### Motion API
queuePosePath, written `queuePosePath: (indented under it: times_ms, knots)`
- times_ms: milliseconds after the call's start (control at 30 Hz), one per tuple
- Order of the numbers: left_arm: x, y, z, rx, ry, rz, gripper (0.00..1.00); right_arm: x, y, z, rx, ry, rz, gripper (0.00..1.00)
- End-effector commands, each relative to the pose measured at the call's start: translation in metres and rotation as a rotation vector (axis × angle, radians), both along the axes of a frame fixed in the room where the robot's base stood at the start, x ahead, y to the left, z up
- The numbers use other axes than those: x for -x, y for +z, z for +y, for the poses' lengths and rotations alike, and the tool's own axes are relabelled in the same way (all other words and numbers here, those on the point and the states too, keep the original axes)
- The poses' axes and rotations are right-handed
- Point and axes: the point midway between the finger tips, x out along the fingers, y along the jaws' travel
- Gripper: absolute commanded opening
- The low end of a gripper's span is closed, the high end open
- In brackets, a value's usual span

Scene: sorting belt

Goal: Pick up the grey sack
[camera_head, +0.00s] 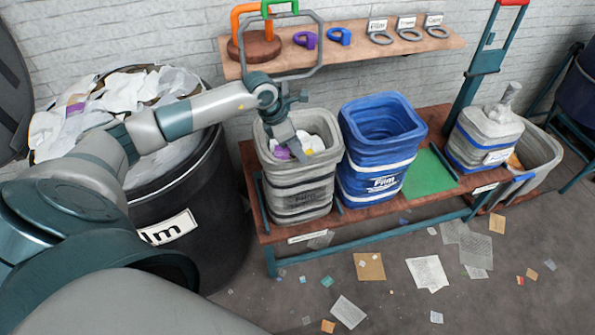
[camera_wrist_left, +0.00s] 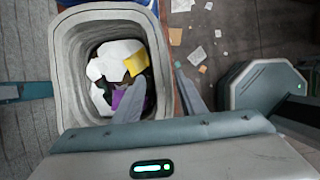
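A grey open-topped sack (camera_head: 297,180) with dark bands stands on the left part of the reddish-brown bench. White, purple and yellow scraps lie inside it. In the left wrist view the sack's pale rim (camera_wrist_left: 62,50) frames the scraps (camera_wrist_left: 118,68). My left gripper (camera_head: 303,150) points down at the sack's mouth. In the wrist view my left gripper (camera_wrist_left: 158,72) is open, one finger inside the sack and the other outside its wall. I cannot tell whether either finger touches it. A second grey sack (camera_head: 485,137), gathered shut at its top, stands at the bench's right. My right gripper is not in view.
A blue sack (camera_head: 378,150) stands close right of the open grey sack. A green mat (camera_head: 430,172) lies beyond it on the bench (camera_head: 345,222). A black drum (camera_head: 205,205) full of scraps is at left. A shelf (camera_head: 350,50) hangs above; scraps litter the floor.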

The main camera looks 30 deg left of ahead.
Motion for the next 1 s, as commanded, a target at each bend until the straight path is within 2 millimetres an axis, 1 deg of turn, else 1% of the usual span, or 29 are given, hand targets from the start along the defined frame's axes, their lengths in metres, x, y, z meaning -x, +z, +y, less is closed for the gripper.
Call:
queuePosePath:
  times_ms: [133, 467, 633, 867, 1000]
  knots:
    - [-0.002, -0.007, -0.002, 0.0, 0.001, 0.002, 0.37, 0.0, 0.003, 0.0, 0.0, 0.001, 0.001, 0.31]
    - [-0.002, -0.008, -0.002, -0.001, 0.0, 0.001, 0.37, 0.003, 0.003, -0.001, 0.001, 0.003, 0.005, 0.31]
    - [-0.006, -0.013, -0.003, 0.0, 0.001, 0.002, 0.37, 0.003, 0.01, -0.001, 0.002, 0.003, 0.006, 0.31]
    - [-0.018, -0.032, -0.006, 0.001, 0.002, 0.003, 0.37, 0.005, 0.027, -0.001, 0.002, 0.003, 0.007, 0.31]
    - [-0.023, -0.047, -0.01, 0.001, 0.002, 0.002, 0.37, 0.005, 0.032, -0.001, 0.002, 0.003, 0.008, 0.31]
